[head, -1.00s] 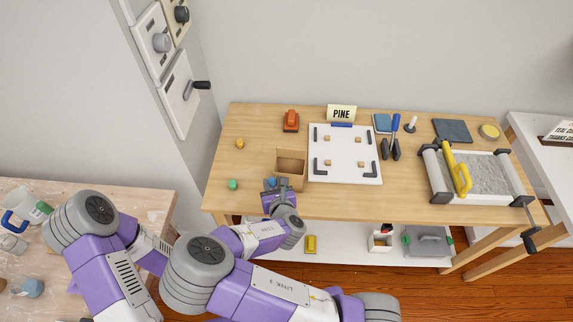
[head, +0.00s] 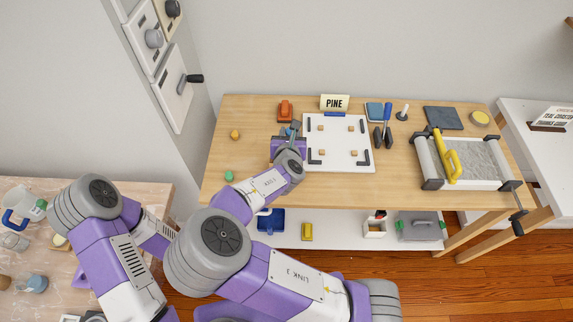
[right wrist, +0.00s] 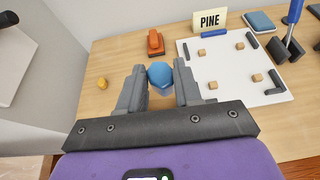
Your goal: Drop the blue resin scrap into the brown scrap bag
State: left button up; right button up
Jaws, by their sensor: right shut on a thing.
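The blue resin scrap (right wrist: 160,74) is a small rounded lump between the fingertips of my right gripper (right wrist: 158,82) in the right wrist view. The gripper is shut on it. In the head view my right gripper (head: 291,133) is over the left part of the wooden bench, left of the white board. The brown scrap bag is hidden now behind my right gripper and wrist in the head view, and I cannot make it out in the right wrist view. My left arm shows at the left of the head view, but its gripper does not show.
The white board (head: 365,135) with small wooden blocks lies right of the gripper. An orange tool (head: 285,110) stands behind it. A yellow lump (head: 235,134) and a green lump (head: 229,176) lie to the left. The PINE sign (head: 334,102) stands at the back.

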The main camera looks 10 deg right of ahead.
notch_tip(320, 180, down, 5)
jog(key=b, duration=0.4)
jog(key=shift+f+b, duration=0.15)
jog(key=shift+b, duration=0.25)
jog(key=o, duration=1.1)
jog(key=p+v, duration=0.1)
jog(key=v, duration=0.6)
jog(key=shift+s+p, duration=0.35)
jog(key=shift+p, duration=0.05)
